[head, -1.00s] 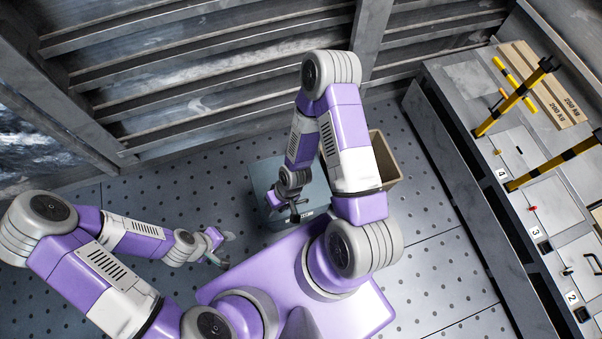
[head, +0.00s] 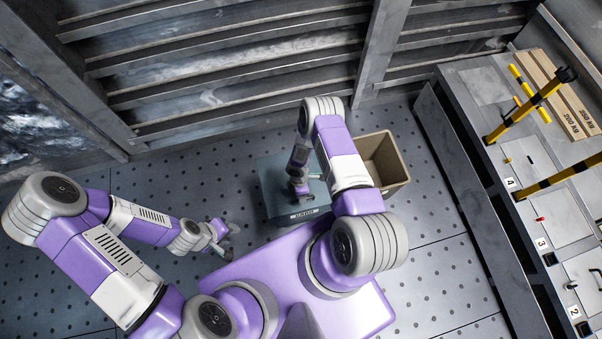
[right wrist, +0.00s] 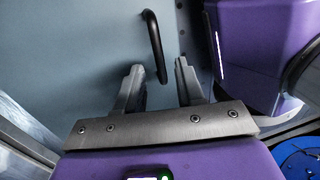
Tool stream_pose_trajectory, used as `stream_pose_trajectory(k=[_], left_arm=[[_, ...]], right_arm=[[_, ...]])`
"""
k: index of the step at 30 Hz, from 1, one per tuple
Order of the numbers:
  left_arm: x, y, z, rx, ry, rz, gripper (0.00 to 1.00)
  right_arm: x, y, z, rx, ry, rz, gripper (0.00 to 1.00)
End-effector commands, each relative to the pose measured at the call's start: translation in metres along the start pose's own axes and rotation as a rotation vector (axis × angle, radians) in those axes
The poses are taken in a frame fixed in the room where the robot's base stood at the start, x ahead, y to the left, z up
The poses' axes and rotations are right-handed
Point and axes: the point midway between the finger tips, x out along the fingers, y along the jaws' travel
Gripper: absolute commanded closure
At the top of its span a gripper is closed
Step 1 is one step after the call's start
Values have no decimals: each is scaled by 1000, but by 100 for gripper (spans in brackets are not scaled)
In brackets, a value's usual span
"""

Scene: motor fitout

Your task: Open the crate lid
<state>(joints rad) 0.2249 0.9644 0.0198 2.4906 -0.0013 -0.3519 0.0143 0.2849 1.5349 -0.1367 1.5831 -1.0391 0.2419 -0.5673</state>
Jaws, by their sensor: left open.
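The blue-grey crate (head: 268,205) stands on the floor, with a small label on its near side. Its lid (head: 272,178) looks shut and is partly hidden by my right arm. In the right wrist view the flat lid (right wrist: 70,60) carries a black curved handle (right wrist: 153,40). My right gripper (right wrist: 160,82) is open above the lid, with the handle's near end between its fingertips in the picture; contact cannot be told. My left gripper (head: 232,240) is open and empty, left of the crate.
A tan open bin (head: 394,172) stands right behind the crate. A long grey bench (head: 470,150) with yellow-black bars and numbered panels runs along the right. A slatted metal wall closes the back. Dotted floor is free left of the crate.

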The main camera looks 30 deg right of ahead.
Motion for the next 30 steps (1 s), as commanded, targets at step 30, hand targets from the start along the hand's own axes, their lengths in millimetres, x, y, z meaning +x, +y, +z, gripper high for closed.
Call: stream_pose_trajectory(k=[30], left_arm=[[5,-2,0,0,0,0,57]], right_arm=[[20,0,0,3,1,0,100]])
